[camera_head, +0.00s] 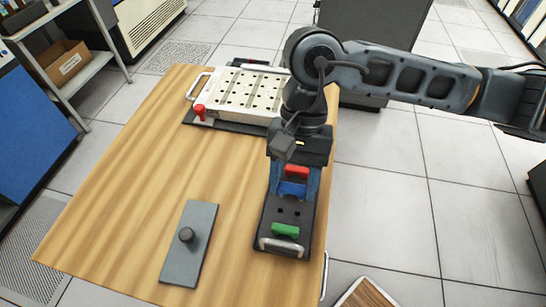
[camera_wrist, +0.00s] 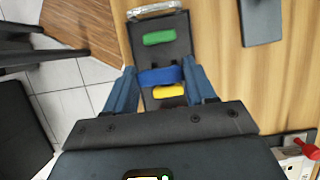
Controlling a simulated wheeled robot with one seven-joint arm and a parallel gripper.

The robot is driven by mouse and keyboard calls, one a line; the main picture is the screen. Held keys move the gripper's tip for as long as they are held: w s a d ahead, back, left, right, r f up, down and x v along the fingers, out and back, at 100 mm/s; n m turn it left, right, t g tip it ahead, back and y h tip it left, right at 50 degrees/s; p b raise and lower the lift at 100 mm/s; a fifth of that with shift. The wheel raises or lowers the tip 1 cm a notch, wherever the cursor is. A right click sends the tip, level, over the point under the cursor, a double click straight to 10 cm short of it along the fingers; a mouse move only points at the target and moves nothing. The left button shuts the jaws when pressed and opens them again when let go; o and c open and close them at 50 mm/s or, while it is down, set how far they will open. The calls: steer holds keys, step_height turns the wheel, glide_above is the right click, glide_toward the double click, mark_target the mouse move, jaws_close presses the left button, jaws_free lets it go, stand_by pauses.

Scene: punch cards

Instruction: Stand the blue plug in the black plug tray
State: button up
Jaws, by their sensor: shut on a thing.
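The black plug tray (camera_head: 264,222) lies along the right edge of the wooden table. My gripper (camera_head: 293,187) points down over it, with its blue-grey fingers shut on the blue plug (camera_head: 292,189). The wrist view shows the blue plug (camera_wrist: 160,76) crosswise between the fingertips, over the tray (camera_wrist: 178,48). I cannot tell whether it is seated or just above the tray. A green plug (camera_head: 285,230) stands at the tray's handle end. Two empty holes (camera_head: 289,212) show between green and blue. A yellow plug (camera_wrist: 168,91) shows beside the blue one in the wrist view.
A red plug (camera_head: 296,171) shows behind the blue one. A grey plate with a dark knob (camera_head: 186,235) lies left of the tray. A pale perforated board (camera_head: 245,91) with a red peg (camera_head: 200,112) is at the table's far end. The table middle is clear.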

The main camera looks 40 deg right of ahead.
steer(key=b, duration=0.1)
glide_above(288, 218)
steer(key=w+d, duration=0.1)
steer(key=d, duration=0.1)
steer(key=shift+a+f, duration=0.15)
steer(key=shift+f, duration=1.15)
steer(key=shift+a+f, duration=0.1)
steer(key=shift+f, duration=1.15)
steer(key=shift+b, duration=0.55)
steer(key=shift+a+b, duration=0.15)
steer(key=shift+b, duration=0.75)
steer(key=shift+f+b, duration=1.4)
steer(key=shift+b, duration=1.05)
steer(key=o, duration=1)
steer(key=shift+r, duration=0.15)
